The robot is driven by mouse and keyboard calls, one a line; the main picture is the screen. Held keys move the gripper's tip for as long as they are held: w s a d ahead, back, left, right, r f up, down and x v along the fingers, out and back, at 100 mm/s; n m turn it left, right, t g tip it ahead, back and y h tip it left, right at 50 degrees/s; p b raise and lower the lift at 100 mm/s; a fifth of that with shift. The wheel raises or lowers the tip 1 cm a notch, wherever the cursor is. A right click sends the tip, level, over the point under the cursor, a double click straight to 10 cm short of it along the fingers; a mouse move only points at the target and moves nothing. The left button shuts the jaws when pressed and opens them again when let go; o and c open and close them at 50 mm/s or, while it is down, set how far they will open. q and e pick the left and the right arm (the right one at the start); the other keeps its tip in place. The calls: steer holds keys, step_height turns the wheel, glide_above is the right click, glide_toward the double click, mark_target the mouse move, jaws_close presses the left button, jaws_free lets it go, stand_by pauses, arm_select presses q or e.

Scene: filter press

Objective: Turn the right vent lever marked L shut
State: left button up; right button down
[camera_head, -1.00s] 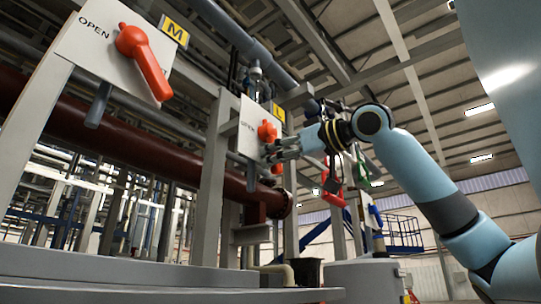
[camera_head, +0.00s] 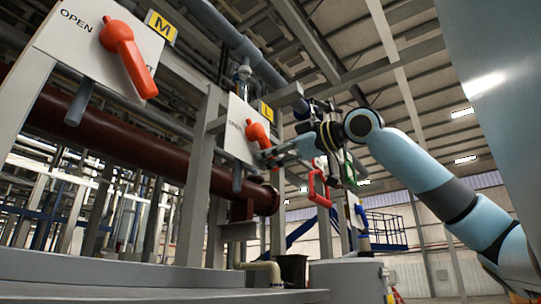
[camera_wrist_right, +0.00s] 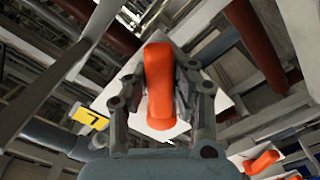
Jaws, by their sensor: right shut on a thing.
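The red vent lever marked L (camera_head: 257,132) is mounted on a white plate (camera_head: 236,117) below a yellow L label (camera_head: 266,110) in the head view. Its handle slants down to the right, and its lower end is partly hidden by my right gripper (camera_head: 264,154). In the right wrist view the orange-red lever handle (camera_wrist_right: 159,75) stands between both fingers of my right gripper (camera_wrist_right: 157,100), which is shut on it. The yellow L label (camera_wrist_right: 90,118) shows at the left there. My left gripper is not in view.
A larger red lever (camera_head: 129,57) marked M sits on its own plate at the upper left. A red handle (camera_head: 318,188) hangs right of the L plate. A dark red pipe (camera_head: 150,150) runs behind. A grey ledge (camera_head: 140,283) lies below.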

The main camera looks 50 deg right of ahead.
stand_by(0.3)
steer(key=c, duration=1.1)
jaws_free()
steer(key=shift+r, duration=0.1)
